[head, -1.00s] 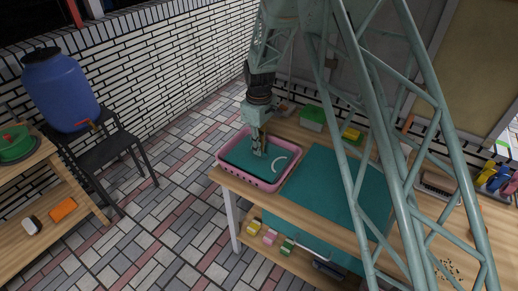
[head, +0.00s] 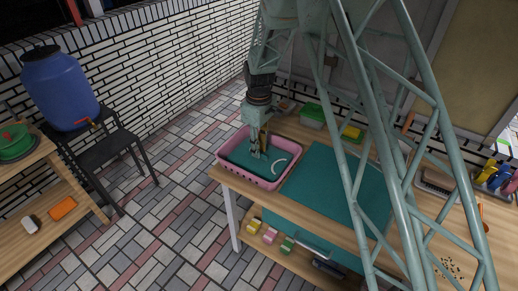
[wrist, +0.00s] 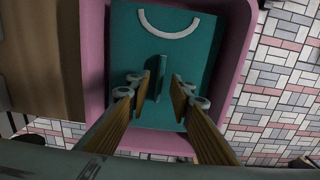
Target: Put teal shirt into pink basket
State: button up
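The teal shirt (head: 243,158) lies folded flat inside the pink basket (head: 224,163), with a pale curved band showing on it. In the wrist view the teal shirt (wrist: 205,50) fills most of the floor of the pink basket (wrist: 237,75). My gripper (head: 258,152) points down into the basket. In the wrist view its two fingers (wrist: 158,88) are apart, on either side of a thin upright teal ridge of the shirt. They do not appear to press on the ridge. The underside of the shirt is hidden.
The basket stands at the left end of a wooden table (head: 290,208). A teal sheet (head: 335,185) covers the table right of it. A green box (head: 312,116) and a yellow item (head: 352,132) stand behind. A blue barrel (head: 62,88) is far left. Open floor lies left.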

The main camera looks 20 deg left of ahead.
jog(key=shift+r, duration=0.15)
notch_tip(320, 180, up, 13)
jog(key=p, duration=0.1)
dwell(0.9)
dwell(0.6)
dwell(0.3)
